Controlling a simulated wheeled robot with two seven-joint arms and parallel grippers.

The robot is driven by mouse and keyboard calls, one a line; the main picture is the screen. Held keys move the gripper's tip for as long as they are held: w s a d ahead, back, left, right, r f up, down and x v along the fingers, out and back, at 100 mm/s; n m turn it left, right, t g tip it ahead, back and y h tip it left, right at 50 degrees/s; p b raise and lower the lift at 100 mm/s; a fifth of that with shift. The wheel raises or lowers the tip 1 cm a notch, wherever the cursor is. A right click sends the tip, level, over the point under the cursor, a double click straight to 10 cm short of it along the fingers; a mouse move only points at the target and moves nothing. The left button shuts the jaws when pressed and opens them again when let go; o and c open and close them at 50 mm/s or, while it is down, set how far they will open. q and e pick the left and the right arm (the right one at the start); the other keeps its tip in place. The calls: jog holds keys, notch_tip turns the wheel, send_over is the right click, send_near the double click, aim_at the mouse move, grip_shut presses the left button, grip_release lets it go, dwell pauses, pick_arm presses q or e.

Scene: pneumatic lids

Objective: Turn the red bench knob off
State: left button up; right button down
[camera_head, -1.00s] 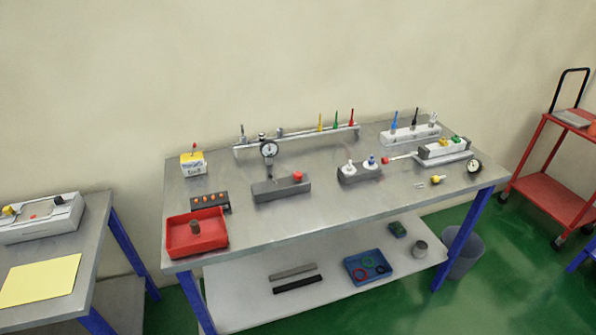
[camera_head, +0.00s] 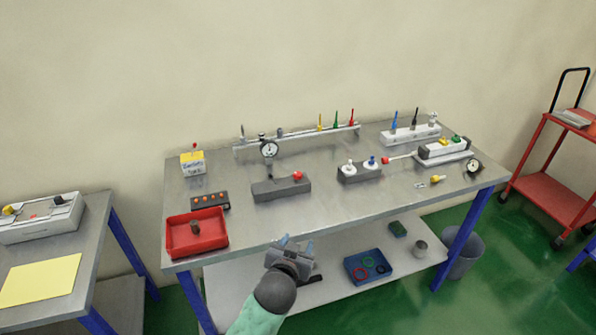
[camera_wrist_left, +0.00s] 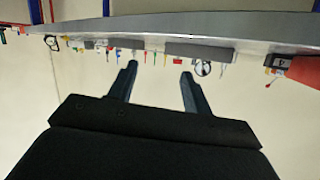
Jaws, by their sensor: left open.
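The red knob (camera_head: 298,175) sits on the right end of a dark grey block (camera_head: 275,189) in the middle of the bench (camera_head: 340,205). A round gauge (camera_head: 269,148) stands behind that block, and it also shows in the left wrist view (camera_wrist_left: 202,68). My left gripper (camera_head: 293,243) is open and empty in front of the bench's front edge, nearer to me than the knob and apart from it. Its two fingers (camera_wrist_left: 159,72) also show spread in the left wrist view. I cannot make out the knob's on or off position. My right gripper is not in view.
A red tray (camera_head: 214,240) lies at the bench's left front. A rail with coloured levers (camera_head: 300,140) runs behind. The lower shelf holds a blue tray (camera_head: 376,278). The right front bench surface is mostly clear.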

pick_arm(q)
jog(key=w+d+r+m+t+h, duration=0.1)
jog(key=w+d+r+m+h, duration=0.1)
jog(key=d+r+m+h, duration=0.45)
jog(key=w+d+r+m+t+h, duration=0.1)
jog(key=w+d+r+m+h, duration=0.2)
jog(key=d+r, duration=0.7)
jog(key=s+d+m+g+h, duration=0.3)
jog(key=d+m+g+h, duration=0.5)
jog(key=d, duration=0.6)
jog(key=m+g+y, duration=0.8)
jog(key=m+y, duration=0.3)
jog(key=y, duration=1)
send_over(298, 174)
jog(key=shift+n, duration=0.25)
notch_tip(298, 174, down, 6)
jog(key=shift+s+d+f, duration=0.1)
jog(key=shift+f, duration=0.25)
notch_tip(298, 174, down, 6)
jog(key=p, duration=0.3)
jog(key=shift+r, duration=0.2)
jog(key=shift+f+p, duration=0.35)
jog(key=shift+f, duration=0.5)
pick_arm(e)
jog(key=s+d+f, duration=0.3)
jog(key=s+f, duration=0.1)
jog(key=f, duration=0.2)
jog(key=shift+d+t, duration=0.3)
